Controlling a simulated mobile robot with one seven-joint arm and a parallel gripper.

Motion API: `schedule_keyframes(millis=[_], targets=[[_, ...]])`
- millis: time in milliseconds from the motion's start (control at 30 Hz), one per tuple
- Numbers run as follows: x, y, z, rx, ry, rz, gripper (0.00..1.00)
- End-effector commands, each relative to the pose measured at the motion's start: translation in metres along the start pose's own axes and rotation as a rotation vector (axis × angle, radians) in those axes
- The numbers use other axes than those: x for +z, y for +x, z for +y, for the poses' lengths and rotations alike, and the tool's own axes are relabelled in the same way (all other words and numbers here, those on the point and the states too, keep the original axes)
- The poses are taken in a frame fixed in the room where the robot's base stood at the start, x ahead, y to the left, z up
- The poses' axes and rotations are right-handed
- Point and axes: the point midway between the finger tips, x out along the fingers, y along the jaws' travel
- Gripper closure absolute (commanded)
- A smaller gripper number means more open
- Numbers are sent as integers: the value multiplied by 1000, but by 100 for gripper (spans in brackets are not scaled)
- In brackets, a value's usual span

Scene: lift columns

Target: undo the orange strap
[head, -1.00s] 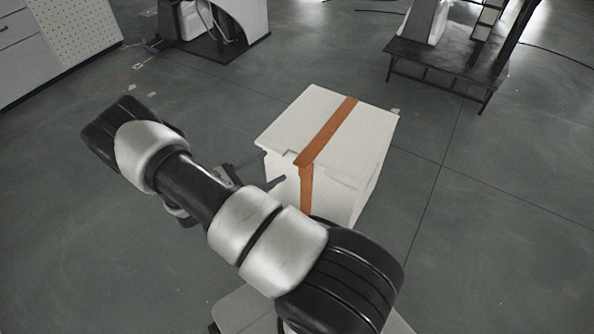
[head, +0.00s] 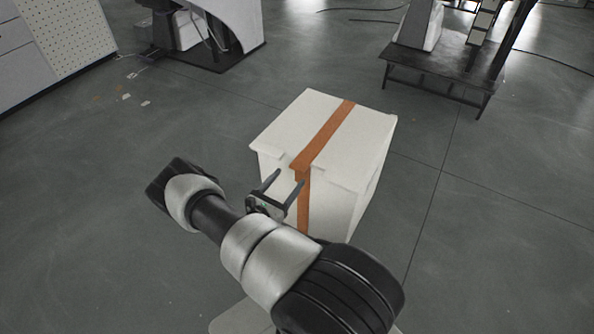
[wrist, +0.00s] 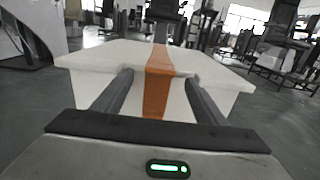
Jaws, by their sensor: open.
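The orange strap (head: 326,135) runs over the lid and down the near face of a white box (head: 360,150) on the floor. In the wrist view the strap (wrist: 157,85) lies between my two fingers, running down the near face of the box (wrist: 105,58). My gripper (head: 287,178) is open, with its fingers pointing at the box's near face, one to either side of the strap in the wrist view. I cannot tell whether the fingertips touch the box. The strap's lower end is hidden behind my arm.
A dark low bench (head: 440,70) with equipment stands at the back right. A white and black machine (head: 205,40) and a cabinet (head: 35,55) stand at the back left. Cables lie on the floor behind. The floor around the box is clear.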

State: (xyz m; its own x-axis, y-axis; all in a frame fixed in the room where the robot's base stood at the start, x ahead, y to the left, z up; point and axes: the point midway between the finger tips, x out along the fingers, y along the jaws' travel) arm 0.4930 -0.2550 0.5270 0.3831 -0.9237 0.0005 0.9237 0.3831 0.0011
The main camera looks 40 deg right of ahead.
Motion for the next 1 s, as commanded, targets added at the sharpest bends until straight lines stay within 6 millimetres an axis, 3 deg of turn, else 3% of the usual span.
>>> schedule_keyframes(millis=[100, 300, 500, 767, 1000], targets=[[-2, 26, -1, -4, 1, -1, 34], [-2, 56, -1, -2, 1, 0, 34], [0, 68, -1, -1, 0, 1, 34], [0, 68, 0, 0, -1, 0, 34], [0, 68, 0, 0, -1, 0, 75]])
